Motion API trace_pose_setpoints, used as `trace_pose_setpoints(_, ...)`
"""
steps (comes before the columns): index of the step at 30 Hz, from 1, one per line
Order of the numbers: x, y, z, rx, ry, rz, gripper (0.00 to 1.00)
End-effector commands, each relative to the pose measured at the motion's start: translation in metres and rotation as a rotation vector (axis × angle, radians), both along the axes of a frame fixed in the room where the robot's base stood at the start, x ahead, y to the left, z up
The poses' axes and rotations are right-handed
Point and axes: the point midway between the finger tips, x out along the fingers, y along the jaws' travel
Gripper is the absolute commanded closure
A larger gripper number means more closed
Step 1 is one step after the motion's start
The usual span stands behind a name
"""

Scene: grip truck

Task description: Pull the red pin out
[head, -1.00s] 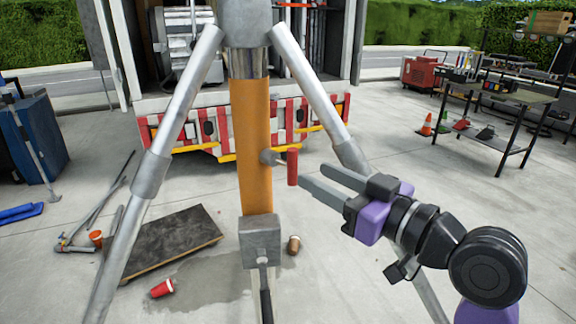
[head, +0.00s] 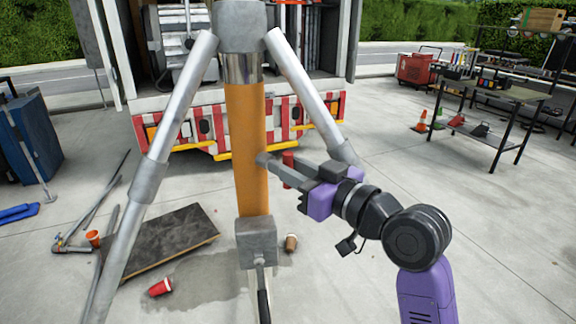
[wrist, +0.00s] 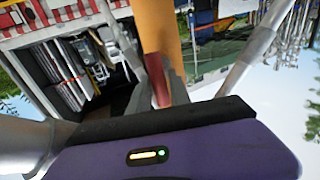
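The red pin (head: 287,161) sticks out on the right side of the orange post (head: 250,140), on a small grey stub. My gripper (head: 280,163) reaches in from the right, with one finger crossing in front of the pin and the other behind it. The fingers look apart, with the pin between them; contact is hidden. In the wrist view, the red pin (wrist: 160,93) shows between the two grey fingers, in front of the orange post (wrist: 158,30).
Slanted silver legs (head: 165,140) flank the post. A grey block (head: 256,238) with a lever sits low on it. A dark board (head: 165,240) and cups (head: 161,287) lie on the floor. A truck stands behind. Open concrete lies to the right.

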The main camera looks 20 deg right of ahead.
Motion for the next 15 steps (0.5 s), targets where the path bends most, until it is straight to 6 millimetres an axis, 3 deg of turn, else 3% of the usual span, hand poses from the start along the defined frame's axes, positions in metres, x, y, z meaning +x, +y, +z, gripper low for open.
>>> trace_pose_setpoints(1,-0.0001,-0.0001,0.0000,0.000,0.000,0.000,0.88)
trace_pose_setpoints(3,-0.0002,-0.0002,0.0000,0.000,0.000,0.000,1.00)
trace_pose_setpoints(15,-0.0002,-0.0002,0.0000,0.000,0.000,0.000,1.00)
